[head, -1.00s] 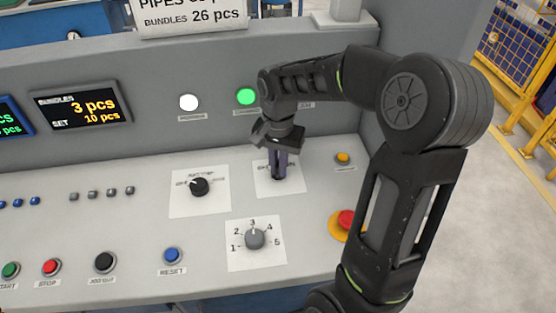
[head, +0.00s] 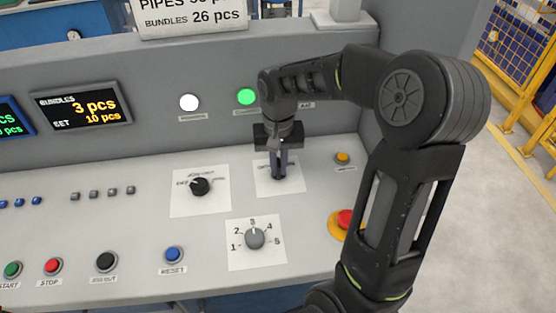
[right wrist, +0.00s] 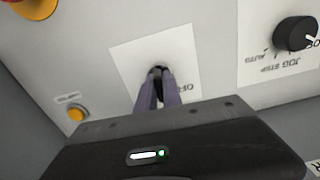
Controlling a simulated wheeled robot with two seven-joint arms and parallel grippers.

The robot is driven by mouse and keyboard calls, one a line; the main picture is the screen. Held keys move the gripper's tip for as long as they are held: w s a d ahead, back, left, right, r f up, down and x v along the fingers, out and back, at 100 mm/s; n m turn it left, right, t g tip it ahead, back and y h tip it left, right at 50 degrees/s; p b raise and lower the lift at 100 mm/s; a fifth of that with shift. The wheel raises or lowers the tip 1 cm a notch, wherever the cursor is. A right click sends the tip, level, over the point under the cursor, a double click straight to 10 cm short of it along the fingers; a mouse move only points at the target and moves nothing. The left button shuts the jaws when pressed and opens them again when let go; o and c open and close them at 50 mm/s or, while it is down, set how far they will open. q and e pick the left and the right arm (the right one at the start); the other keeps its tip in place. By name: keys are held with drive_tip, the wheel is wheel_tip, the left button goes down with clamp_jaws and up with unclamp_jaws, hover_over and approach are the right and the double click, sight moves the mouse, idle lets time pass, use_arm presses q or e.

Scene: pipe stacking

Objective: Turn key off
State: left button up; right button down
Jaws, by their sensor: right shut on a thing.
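My right gripper (head: 279,170) points down at the white key-switch plate (head: 265,187) on the sloped control panel. Its fingers are shut on the key, which they mostly hide. In the right wrist view the two purple-grey fingers (right wrist: 159,85) meet at a dark spot on the key-switch plate (right wrist: 128,62), where the key (right wrist: 157,70) sits. Part of the plate's lettering shows beside the fingers. The key's exact angle cannot be told. A green lamp (head: 246,97) is lit on the upright panel behind. My left gripper is not in view.
A black selector knob (head: 200,187) is left of the key plate and a grey numbered dial (head: 255,238) is in front. A red emergency button (head: 345,219) and a small yellow button (head: 342,158) are to the right. Several push buttons line the front.

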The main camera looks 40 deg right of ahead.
drive_tip(key=shift+n, duration=1)
drive_tip(key=shift+n+p, duration=0.35)
drive_tip(key=shift+n, duration=1.35)
drive_tip(key=n, duration=0.3)
drive_tip(key=shift+p, duration=0.35)
drive_tip(key=c, duration=1.3)
unclamp_jaws()
